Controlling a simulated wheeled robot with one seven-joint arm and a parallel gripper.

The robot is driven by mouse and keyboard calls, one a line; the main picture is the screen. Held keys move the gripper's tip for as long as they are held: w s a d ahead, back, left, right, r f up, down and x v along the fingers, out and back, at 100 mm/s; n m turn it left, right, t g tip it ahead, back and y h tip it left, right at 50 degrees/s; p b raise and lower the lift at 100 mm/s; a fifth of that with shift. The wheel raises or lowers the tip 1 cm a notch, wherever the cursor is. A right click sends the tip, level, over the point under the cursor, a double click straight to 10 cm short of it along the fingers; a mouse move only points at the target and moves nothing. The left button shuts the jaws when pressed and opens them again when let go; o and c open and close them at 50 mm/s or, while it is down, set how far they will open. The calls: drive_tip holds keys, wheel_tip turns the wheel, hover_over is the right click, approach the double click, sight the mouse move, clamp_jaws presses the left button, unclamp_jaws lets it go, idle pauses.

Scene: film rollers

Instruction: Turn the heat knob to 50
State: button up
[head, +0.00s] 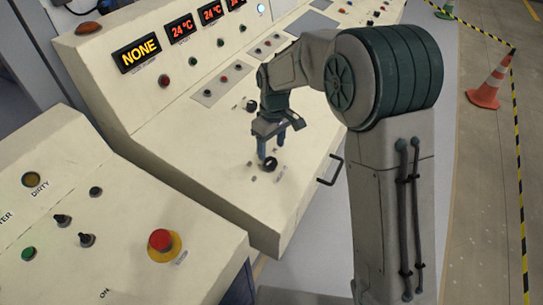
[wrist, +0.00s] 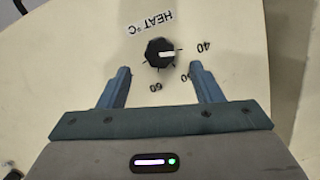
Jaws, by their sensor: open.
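The heat knob (wrist: 160,52) is a round black knob with a white pointer mark, under an upside-down "HEAT °C" label (wrist: 150,24). Its mark points right, roughly toward the printed 40 (wrist: 204,47). The 60 (wrist: 156,87) is below the knob, and a partly hidden number lies between them beside the right finger. In the head view the knob (head: 270,164) sits on the sloped cream panel. My gripper (wrist: 160,68) is open, with one blue finger on each side of the knob and visible gaps to both. In the head view my gripper (head: 281,141) points down close to the knob.
Another black knob (head: 252,106) sits farther up the panel. A red mushroom button (head: 161,240) is on the nearer console. A dark handle (head: 329,170) sticks out at the panel's front edge. A display reading NONE (head: 137,53) is on the upright face.

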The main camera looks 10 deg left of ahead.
sight(271, 161)
drive_tip(key=shift+s+a+f, duration=0.1)
drive_tip(key=shift+s+f, duration=0.05)
drive_tip(key=shift+f, duration=2.45)
drive_tip(key=c, duration=1)
